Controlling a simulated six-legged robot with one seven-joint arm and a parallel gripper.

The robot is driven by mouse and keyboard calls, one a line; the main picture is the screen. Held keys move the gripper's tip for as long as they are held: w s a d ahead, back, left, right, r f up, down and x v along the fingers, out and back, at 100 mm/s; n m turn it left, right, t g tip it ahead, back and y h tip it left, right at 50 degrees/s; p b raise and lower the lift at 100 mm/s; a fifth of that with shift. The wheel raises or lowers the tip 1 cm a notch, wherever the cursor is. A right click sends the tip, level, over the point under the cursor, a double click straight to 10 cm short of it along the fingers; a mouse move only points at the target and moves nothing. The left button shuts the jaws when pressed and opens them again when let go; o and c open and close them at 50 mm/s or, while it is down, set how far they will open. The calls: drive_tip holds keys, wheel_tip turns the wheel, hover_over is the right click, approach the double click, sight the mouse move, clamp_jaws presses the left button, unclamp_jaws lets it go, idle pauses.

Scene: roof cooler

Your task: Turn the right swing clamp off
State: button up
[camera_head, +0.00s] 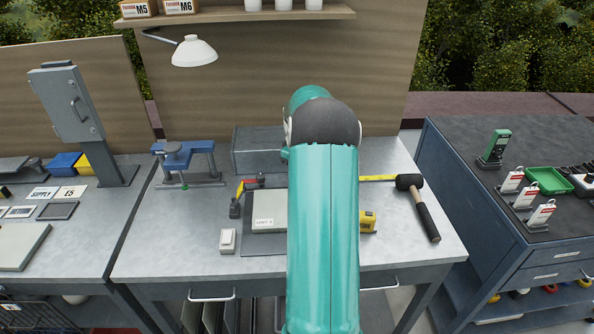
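No second swing clamp shows. The right part of the panel is hidden behind my teal arm, which runs up the middle of the picture. I cannot tell the clamp's on or off state. My gripper is not visible; the arm's rounded dark and teal joint hides what lies beyond it.
On the grey bench (170,255) are a white switch box (228,240), a black mallet (425,212), a yellow tape measure (368,222) and a blue vise-like fixture (184,158). A lamp (194,52) hangs above. A dark cabinet (490,220) stands at right. The bench's front left is clear.

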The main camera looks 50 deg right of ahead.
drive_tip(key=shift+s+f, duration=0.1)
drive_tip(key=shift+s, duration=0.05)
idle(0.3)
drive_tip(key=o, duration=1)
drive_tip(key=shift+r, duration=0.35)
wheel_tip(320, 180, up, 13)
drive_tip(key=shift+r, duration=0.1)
